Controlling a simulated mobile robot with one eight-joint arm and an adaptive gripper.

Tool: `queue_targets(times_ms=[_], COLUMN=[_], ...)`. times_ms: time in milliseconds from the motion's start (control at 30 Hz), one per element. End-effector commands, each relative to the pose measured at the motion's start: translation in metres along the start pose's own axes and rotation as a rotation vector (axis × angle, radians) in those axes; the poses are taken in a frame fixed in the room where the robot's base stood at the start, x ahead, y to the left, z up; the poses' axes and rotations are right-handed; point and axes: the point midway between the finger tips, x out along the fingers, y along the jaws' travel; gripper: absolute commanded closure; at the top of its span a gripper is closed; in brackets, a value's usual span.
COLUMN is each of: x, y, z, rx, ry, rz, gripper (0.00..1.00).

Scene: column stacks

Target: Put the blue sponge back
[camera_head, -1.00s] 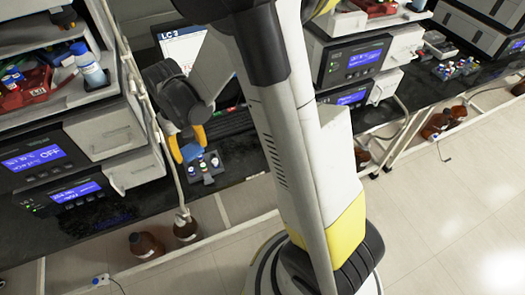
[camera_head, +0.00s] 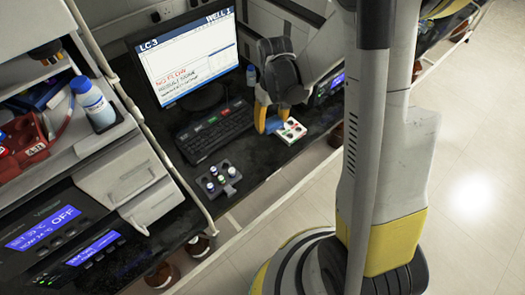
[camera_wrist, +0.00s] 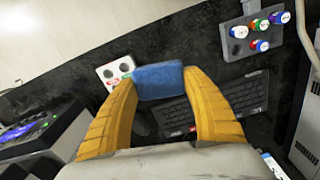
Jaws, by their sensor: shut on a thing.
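The blue sponge (camera_wrist: 159,82) is a small soft-looking block between the yellow fingers of my gripper (camera_wrist: 160,85) in the wrist view. My gripper is shut on it, one finger at each end. In the head view my gripper (camera_head: 270,120) hangs over the bench to the right of the keyboard, and a sliver of the blue sponge (camera_head: 274,125) shows between the fingers. The gripper looks to be above the bench; the exact height is unclear.
A white plate with round spots (camera_head: 291,131) lies close to my gripper. A dark keyboard (camera_head: 213,131), a monitor (camera_head: 188,60) and a grey block holding several vials (camera_head: 219,178) stand on the black bench.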

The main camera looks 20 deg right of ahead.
Motion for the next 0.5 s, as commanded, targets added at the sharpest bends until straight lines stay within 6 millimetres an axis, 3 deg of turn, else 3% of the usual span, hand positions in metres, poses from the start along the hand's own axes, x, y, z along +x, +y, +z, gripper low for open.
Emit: queue_targets(times_ms=[100, 267, 367, 500], x=[0.009, 0.020, 0.028, 0.048], y=[0.028, 0.052, 0.050, 0.022], z=[0.007, 0.016, 0.016, 0.009], rx=[-0.065, -0.142, -0.167, -0.175], ry=[0.000, 0.000, 0.000, 0.000], rz=[-0.001, -0.001, -0.002, -0.002], gripper=[0.77, 0.77, 0.77, 0.77])
